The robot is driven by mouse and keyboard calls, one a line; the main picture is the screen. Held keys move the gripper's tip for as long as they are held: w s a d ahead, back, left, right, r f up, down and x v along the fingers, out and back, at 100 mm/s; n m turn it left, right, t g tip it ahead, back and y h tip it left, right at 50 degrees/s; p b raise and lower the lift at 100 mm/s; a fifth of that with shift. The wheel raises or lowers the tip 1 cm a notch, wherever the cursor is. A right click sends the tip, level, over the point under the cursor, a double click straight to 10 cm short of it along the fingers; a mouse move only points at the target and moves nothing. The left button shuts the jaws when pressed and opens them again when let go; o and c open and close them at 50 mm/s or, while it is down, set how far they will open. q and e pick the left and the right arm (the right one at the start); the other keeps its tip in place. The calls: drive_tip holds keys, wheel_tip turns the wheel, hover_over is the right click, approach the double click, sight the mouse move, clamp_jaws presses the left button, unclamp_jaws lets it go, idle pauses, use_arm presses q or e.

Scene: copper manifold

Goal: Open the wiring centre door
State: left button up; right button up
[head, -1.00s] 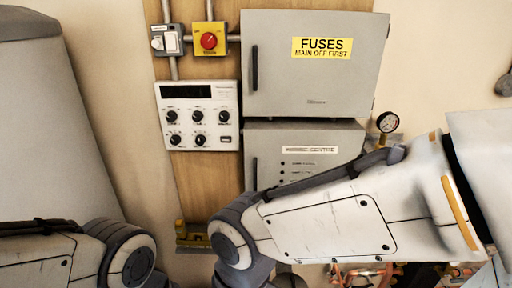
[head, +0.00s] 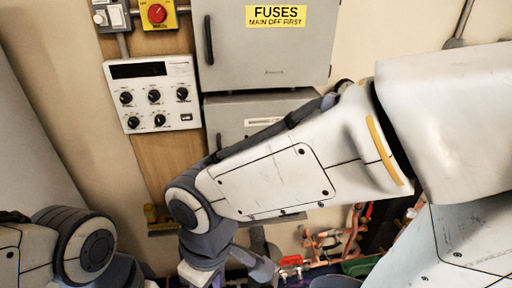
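The wiring centre (head: 224,112) is the lower grey box on the wall, under the fuses cabinet. Its door looks shut, and a dark vertical handle (head: 219,142) shows at its left edge. My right arm crosses in front and hides most of the door and part of its white label.
The grey fuses cabinet (head: 270,45) is above, with a yellow label. A white control panel (head: 152,94) with knobs is at left, below a red rotary switch (head: 157,13) on yellow. Tools and pipes (head: 325,240) clutter the lower right.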

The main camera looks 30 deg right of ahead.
drive_tip(key=w+r+m+p, duration=0.15)
drive_tip(key=w+r, duration=0.25)
drive_tip(key=w, duration=0.4)
drive_tip(key=m+t+p, duration=0.3)
drive_tip(key=t+p, duration=0.1)
drive_tip(key=p, duration=0.1)
approach(220, 145)
drive_tip(key=f, duration=0.1)
drive_tip(key=shift+n, duration=0.25)
drive_tip(key=p+x, duration=0.3)
drive_tip(key=x, duration=0.7)
drive_tip(key=shift+w+f, duration=0.2)
drive_tip(key=shift+w, duration=0.05)
clamp_jaws()
